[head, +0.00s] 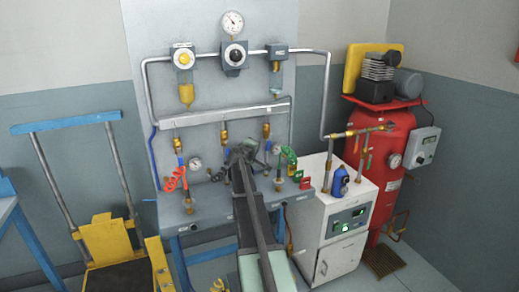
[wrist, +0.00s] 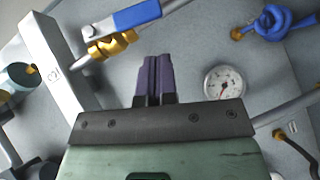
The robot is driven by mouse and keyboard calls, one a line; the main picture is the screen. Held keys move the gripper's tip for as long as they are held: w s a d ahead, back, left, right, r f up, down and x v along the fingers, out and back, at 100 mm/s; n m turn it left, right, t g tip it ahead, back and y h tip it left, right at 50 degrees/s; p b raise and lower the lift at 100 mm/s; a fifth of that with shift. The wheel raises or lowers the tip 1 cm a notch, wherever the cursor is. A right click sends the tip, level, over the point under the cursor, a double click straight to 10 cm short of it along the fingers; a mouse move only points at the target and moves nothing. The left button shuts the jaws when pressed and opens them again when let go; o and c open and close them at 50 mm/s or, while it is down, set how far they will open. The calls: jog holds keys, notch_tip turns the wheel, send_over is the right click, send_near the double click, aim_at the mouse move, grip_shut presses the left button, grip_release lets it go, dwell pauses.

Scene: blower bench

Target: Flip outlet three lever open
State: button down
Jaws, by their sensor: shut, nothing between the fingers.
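My gripper (wrist: 155,62) is shut and empty, its two dark purple fingers side by side in the wrist view. In the head view its end (head: 244,150) is in front of the bench panel, below the pale manifold bar. A valve with a brass body (wrist: 112,45) and a blue lever (wrist: 135,15) shows above and left of the fingertips in the wrist view, apart from them. The lever looks roughly in line with its pipe. In the head view brass outlet valves hang at left (head: 177,143), middle (head: 223,139) and right (head: 267,132).
The manifold bar (wrist: 55,60) runs along the left of the wrist view. A round gauge (wrist: 224,83) is right of the fingers, with a blue coiled hose (wrist: 275,22) beyond. Red (head: 176,179) and green (head: 287,158) hoses hang at the bench.

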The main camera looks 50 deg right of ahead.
jog(key=f+p+v, duration=0.1)
jog(key=v, duration=0.9)
jog(key=shift+a, duration=0.45)
jog(key=shift+w+r, duration=0.1)
jog(key=shift+w, duration=0.05)
